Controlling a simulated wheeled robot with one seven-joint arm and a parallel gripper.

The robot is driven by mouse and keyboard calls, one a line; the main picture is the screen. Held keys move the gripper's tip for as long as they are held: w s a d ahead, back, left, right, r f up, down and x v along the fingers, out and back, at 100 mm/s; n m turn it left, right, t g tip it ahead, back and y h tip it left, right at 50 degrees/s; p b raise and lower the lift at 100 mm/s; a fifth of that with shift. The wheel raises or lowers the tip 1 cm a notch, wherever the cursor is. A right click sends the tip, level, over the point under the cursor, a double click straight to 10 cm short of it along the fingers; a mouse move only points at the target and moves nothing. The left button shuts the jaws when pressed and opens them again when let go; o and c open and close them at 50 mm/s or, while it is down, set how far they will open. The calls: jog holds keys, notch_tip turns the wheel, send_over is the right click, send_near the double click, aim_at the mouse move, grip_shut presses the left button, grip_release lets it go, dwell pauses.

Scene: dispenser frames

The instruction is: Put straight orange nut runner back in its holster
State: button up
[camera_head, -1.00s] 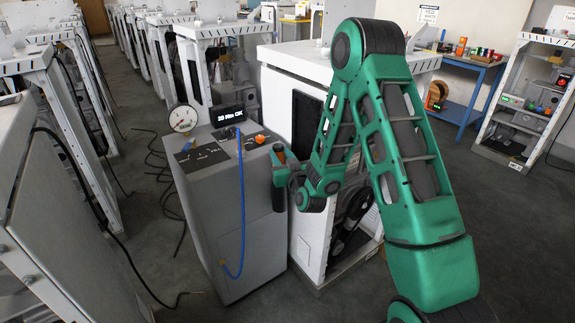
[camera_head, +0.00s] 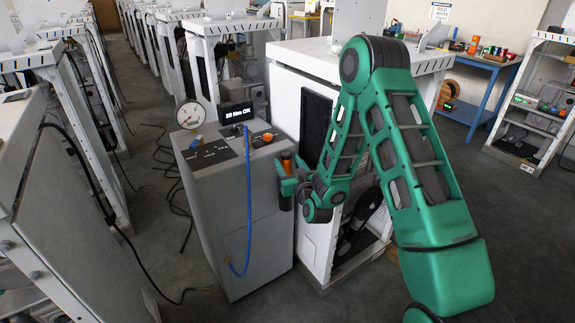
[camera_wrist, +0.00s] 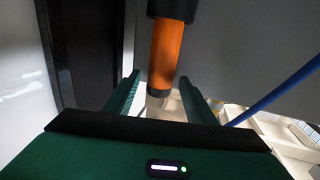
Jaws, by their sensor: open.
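The straight orange nut runner (camera_head: 287,161) stands upright at the right side of the grey console (camera_head: 238,235). In the wrist view the nut runner (camera_wrist: 167,55) is an orange cylinder with a grey end, and its other end meets a dark collar (camera_wrist: 172,8), which looks like the holster's. The collar hides how deep it sits. My gripper (camera_head: 290,187) is open at the nut runner's side. In the wrist view my gripper's green fingers (camera_wrist: 160,84) stand apart on either side of it, with gaps visible.
A blue hose (camera_head: 247,200) hangs down the console's front. The console carries a round gauge (camera_head: 190,115) and a display (camera_head: 236,112) reading "20 Nm OK". A white machine cabinet (camera_head: 310,62) stands close behind my arm. Dark floor lies left of the console.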

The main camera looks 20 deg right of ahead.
jog(key=s, duration=1.2)
jog(key=shift+d+r, duration=0.15)
jog(key=shift+d, duration=0.15)
jog(key=s+d+r+m+g+h, duration=0.1)
jog(key=s+d+r+g+h, duration=0.15)
jog(key=s+d+g, duration=0.4)
jog(key=s+d+r+m+g+h, duration=0.1)
jog(key=s+d+r+g, duration=0.25)
jog(key=d, duration=0.65)
jog(key=s+r+m+g+y, duration=0.1)
jog(key=s+r+m+g, duration=0.1)
jog(key=s, duration=1.2)
jog(key=s+r+m+g+y, duration=0.1)
jog(key=s+r+m+g, duration=0.2)
jog(key=s, duration=1.1)
notch_tip(320, 180, up, 3)
jog(key=g, duration=0.2)
jog(key=shift+d+f+g+y, duration=0.2)
jog(key=shift+g+y, duration=0.15)
jog(key=shift+g, duration=0.05)
